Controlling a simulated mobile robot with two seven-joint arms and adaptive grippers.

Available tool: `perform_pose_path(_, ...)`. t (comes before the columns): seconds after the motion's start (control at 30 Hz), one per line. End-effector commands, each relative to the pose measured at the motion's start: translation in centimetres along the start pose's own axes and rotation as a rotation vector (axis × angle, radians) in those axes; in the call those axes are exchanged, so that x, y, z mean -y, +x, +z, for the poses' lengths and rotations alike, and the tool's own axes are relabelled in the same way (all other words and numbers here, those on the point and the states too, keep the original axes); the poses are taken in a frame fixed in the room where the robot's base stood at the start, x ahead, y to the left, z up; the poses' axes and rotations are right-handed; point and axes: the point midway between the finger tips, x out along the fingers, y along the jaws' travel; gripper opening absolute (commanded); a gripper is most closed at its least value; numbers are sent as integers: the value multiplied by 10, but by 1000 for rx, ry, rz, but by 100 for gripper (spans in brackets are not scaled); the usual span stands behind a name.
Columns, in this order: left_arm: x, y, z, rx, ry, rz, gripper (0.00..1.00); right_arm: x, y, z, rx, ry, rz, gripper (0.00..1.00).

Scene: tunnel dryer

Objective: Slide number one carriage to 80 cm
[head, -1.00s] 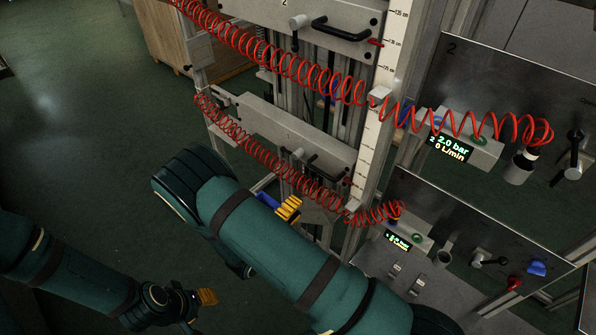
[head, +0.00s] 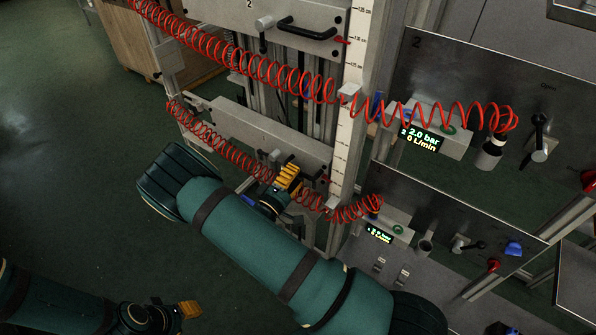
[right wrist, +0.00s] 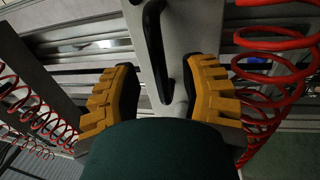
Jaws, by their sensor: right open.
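The number one carriage (head: 258,130) is the lower grey plate on the frame, below the carriage marked 2. My right gripper (head: 287,178) is in front of its right part and hides most of its handle. In the right wrist view, the black bar handle (right wrist: 154,45) stands between the two yellow fingers of the right gripper (right wrist: 163,78), which are open with gaps on both sides. A white upright scale (head: 347,130) runs right of the carriage; its lower figures are too small to read. My left gripper (head: 190,309) is low at the left, away from the frame; its jaw state is unclear.
A red coiled hose (head: 225,147) passes in front of the lower carriage, close to my right gripper. Another coiled hose (head: 240,62) hangs above. The number 2 carriage (head: 285,25) is higher up. Panels with valves (head: 465,110) stand right. Floor at left is clear.

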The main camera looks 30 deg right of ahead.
Motion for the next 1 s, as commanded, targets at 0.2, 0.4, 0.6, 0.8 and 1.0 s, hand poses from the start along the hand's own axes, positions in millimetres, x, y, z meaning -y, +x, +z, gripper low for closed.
perform_pose_path(0.2, 0, 0, 0, 0, 0, 0, 43, 0, 16, 0, 0, 1, -1, 43)
perform_pose_path(0.4, 0, 0, 0, 0, 0, 0, 43, 0, 17, 0, -1, 1, -1, 43)
perform_pose_path(0.6, 0, 0, 0, 0, 0, 0, 43, 0, 17, 0, 0, 0, -1, 11)
perform_pose_path(0.8, 0, 0, 0, 0, 0, 0, 43, 0, 17, 0, 0, 0, 0, 0)
perform_pose_path(1.0, 2, 7, 2, 5, 1, 0, 43, 10, 15, 0, -1, 0, -1, 0)
